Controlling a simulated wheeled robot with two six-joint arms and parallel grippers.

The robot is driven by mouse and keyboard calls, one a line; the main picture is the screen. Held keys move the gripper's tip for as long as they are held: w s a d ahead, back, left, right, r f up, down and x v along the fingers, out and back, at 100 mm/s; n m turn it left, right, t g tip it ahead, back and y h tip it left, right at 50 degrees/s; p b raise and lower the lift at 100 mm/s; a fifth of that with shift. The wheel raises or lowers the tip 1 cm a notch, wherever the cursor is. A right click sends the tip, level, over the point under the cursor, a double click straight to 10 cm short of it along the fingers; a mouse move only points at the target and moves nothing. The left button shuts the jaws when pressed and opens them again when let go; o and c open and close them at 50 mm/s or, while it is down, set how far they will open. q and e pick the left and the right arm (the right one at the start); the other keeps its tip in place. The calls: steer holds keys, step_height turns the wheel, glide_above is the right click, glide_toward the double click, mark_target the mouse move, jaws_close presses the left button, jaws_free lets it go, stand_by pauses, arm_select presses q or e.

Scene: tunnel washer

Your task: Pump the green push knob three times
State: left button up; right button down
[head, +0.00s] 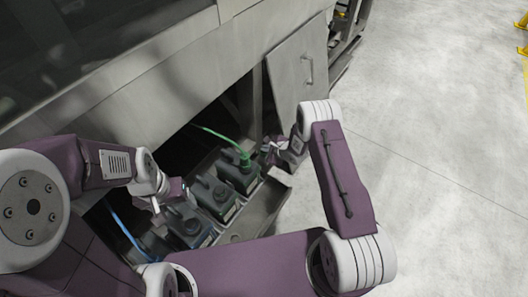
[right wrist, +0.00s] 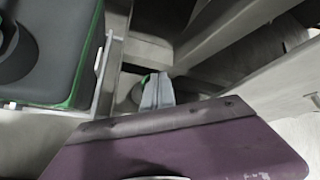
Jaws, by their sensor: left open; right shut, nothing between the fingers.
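My right gripper (head: 268,150) is shut and empty beside the far dark jug (head: 238,175), which has a green cap (head: 245,158) with a green hose. In the right wrist view, its closed grey fingers (right wrist: 157,92) point at a recess. A small green patch (right wrist: 143,81) shows just beside the fingertips, mostly hidden by them; I cannot tell whether it is the push knob or whether they touch. My left gripper (head: 171,194) is open above the nearer dark jugs (head: 188,225). No push knob shows clearly in the head view.
The jugs stand in a row in a grey metal tray (head: 262,212) beneath the steel machine (head: 180,75). A blue hose (head: 125,232) runs near my left arm. A grey door (head: 297,75) stands beyond my right gripper. The floor (head: 430,130) at right is clear.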

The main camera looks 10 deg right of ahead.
steer(key=shift+f+b, duration=0.65)
steer(key=shift+f, duration=0.5)
stand_by(0.7)
steer(key=shift+r, duration=0.15)
steer(key=shift+r+p, duration=1.55)
steer(key=shift+p, duration=0.2)
steer(key=shift+r, duration=0.1)
steer(key=shift+f, duration=0.5)
steer(key=shift+s+f+b, duration=0.1)
steer(key=shift+f+b, duration=0.9)
steer(key=shift+f, duration=0.3)
stand_by(0.7)
